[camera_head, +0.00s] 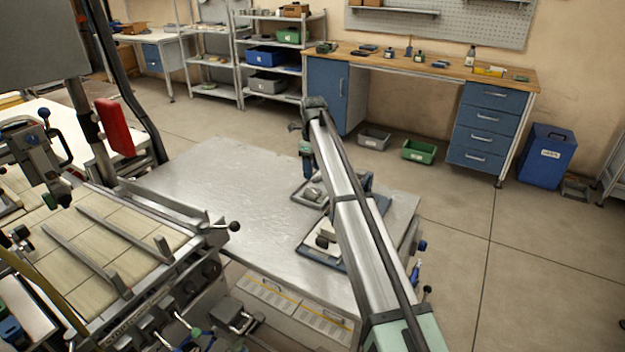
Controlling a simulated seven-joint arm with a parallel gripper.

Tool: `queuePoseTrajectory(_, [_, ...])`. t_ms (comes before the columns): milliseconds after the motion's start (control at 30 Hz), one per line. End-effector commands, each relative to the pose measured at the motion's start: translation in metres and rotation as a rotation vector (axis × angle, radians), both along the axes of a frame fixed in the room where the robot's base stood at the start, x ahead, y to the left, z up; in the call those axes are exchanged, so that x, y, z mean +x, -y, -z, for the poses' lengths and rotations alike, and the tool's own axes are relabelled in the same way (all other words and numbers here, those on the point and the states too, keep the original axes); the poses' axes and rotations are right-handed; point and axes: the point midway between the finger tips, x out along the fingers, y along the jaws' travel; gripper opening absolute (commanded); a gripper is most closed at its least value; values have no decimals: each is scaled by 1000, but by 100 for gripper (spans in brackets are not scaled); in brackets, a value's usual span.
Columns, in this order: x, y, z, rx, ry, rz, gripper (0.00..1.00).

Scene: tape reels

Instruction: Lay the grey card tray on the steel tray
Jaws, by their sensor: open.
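My gripper (308,176) seems to hang below the far end of my arm, over the back part of the metal table. It is open, but its fingers are small and partly lost behind the arm. Below it is a dark-rimmed flat tray (297,199) with a small grey piece on it. A second shallow tray (318,256), pale inside with a dark rim, lies nearer on the table. A small dark-knobbed piece (323,241) sits on it. My arm covers the right part of both trays. I cannot tell which is the steel tray or the grey card tray.
The metal tabletop (215,180) is clear on its left. A machine with a tiled bed (110,240) and levers borders it on the left. A blue-drawered workbench (485,125) and a shelf rack (270,60) stand at the back, with bins on the floor.

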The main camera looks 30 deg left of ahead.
Motion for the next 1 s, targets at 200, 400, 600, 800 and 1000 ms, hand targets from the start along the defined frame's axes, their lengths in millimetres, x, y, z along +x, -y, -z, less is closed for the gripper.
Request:
queuePoseTrajectory(200, [0,0,-27,0,1,0,57])
queuePoseTrajectory(400, [0,0,-34,0,0,0,57])
queuePoseTrajectory(600, [0,0,-35,0,0,0,57])
queuePoseTrajectory(800, [0,0,-35,0,0,0,57])
queuePoseTrajectory(1000, [7,7,-34,9,16,0,57])
